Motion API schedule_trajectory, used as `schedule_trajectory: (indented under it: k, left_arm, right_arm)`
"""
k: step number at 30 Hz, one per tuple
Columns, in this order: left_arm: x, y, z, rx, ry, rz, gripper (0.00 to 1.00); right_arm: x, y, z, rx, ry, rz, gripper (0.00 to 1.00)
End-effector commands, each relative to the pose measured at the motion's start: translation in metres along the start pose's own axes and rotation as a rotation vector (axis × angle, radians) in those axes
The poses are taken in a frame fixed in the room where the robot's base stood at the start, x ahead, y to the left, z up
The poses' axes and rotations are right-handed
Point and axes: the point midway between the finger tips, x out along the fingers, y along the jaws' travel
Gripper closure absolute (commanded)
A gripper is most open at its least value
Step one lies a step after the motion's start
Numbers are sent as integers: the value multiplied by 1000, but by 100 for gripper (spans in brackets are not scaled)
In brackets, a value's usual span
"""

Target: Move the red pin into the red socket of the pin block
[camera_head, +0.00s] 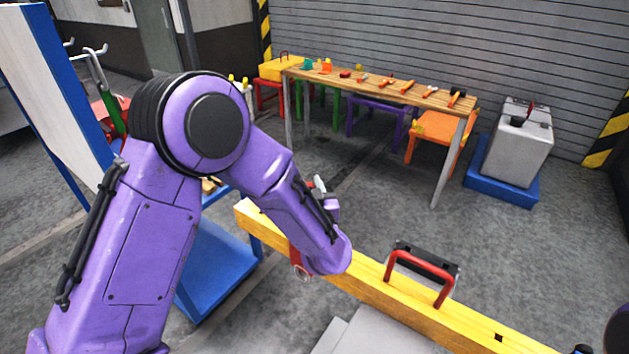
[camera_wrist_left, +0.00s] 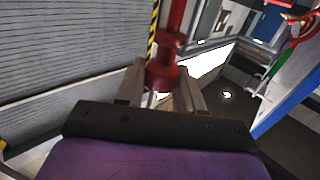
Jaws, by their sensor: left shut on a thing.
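In the left wrist view, my left gripper (camera_wrist_left: 160,88) is shut on the red pin (camera_wrist_left: 165,72). The pin has a thick collar between the fingers and a narrower shaft that runs up out of the picture. In the head view my purple left forearm hides most of the gripper. A red piece with a thin ring shows just below the forearm, beside the yellow beam; I cannot tell whether it is the pin. I cannot make out the pin block or its red socket in either view. My right gripper is not in view.
A yellow beam (camera_head: 386,297) crosses the foreground. A wooden table (camera_head: 385,86) with several small items is at the back. A grey casting (camera_head: 519,148) rests on a blue base (camera_head: 500,184). Open floor lies between.

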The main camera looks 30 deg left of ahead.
Motion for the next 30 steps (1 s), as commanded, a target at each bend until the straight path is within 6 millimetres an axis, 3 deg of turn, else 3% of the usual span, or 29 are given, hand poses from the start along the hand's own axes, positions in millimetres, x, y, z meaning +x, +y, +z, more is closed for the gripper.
schedule_trajectory:
  k: [18,30]
  left_arm:
    - [0,2,-53,-2,0,6,96]
    - [0,2,-61,0,0,6,96]
  right_arm:
    - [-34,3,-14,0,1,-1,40]
    - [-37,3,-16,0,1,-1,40]
